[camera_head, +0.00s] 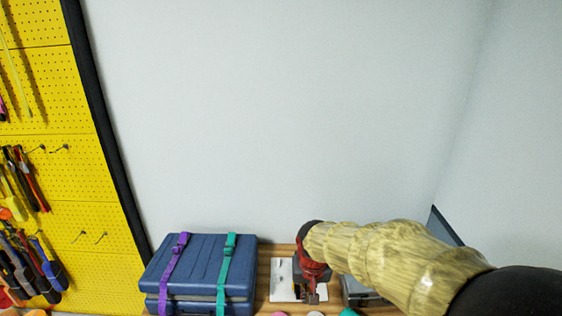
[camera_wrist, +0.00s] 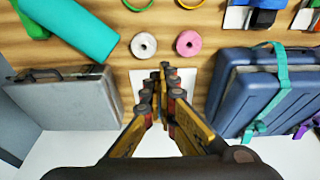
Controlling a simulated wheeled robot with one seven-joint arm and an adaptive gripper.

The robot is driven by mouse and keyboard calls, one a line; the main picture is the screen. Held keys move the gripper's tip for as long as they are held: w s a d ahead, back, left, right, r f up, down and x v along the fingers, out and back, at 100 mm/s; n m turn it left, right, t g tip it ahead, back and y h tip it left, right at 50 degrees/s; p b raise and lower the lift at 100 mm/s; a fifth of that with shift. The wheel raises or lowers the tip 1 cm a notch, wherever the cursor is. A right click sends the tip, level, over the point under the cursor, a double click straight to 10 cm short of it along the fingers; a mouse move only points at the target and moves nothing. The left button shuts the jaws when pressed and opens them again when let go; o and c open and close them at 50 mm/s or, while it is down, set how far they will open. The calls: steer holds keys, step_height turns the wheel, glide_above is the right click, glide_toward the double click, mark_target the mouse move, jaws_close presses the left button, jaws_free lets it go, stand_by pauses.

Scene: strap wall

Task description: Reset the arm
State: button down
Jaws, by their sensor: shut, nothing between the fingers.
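My gripper (camera_head: 312,296) hangs at the end of my yellowish arm, over the wooden table and a white sheet (camera_head: 283,278) in the head view. In the wrist view my gripper (camera_wrist: 164,70) has its fingertips together with nothing between them. The fingertips are near a white roll (camera_wrist: 143,45) and a pink roll (camera_wrist: 188,43). I cannot tell the exact height of the fingers above the table.
A blue case (camera_head: 200,262) with purple and teal straps lies left of my gripper in the head view. A grey case (camera_wrist: 68,100) and a teal cylinder (camera_wrist: 75,27) are at left in the wrist view. A yellow pegboard (camera_head: 100,170) holds tools at left.

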steer(key=s+d+r+t+b, duration=0.1)
steer(key=s+d+r, duration=0.2)
steer(key=s, duration=0.4)
steer(key=s+d+r+t+b, duration=0.1)
steer(key=s+d+r, duration=0.3)
steer(key=s, duration=0.4)
steer(key=s+d+r+t+b, duration=0.1)
steer(key=s+d+r+b, duration=0.2)
steer(key=s, duration=0.5)
steer(key=shift+d+r, duration=0.5)
steer(key=shift+d, duration=0.35)
